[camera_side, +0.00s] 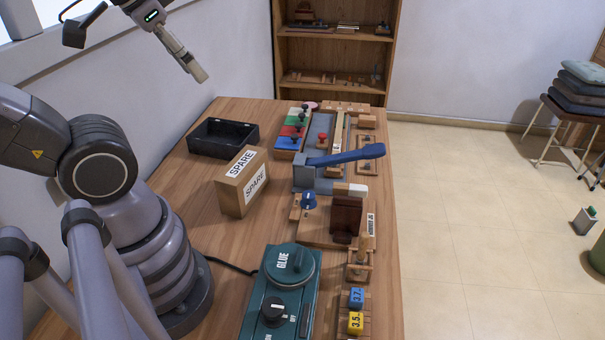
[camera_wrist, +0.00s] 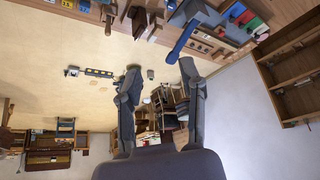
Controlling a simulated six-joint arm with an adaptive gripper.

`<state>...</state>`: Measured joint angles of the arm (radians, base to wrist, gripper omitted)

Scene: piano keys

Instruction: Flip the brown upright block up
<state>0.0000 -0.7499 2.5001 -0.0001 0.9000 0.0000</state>
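The brown upright block (camera_side: 346,214) is a dark brown piece standing on a wooden base near the right edge of the table, just in front of the blue lever. A dark brown piece at the top of the wrist view (camera_wrist: 139,20) looks like the same block. My gripper (camera_side: 197,75) is raised at the upper left, high above the back of the table and far from the block. In the wrist view its two fingers (camera_wrist: 159,72) are spread apart with nothing between them.
A blue-handled lever clamp (camera_side: 340,157) stands just behind the block. A SPARE box (camera_side: 241,182) and black tray (camera_side: 222,138) lie to the left. A teal GLUE machine (camera_side: 280,290) and number blocks (camera_side: 356,310) are in front.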

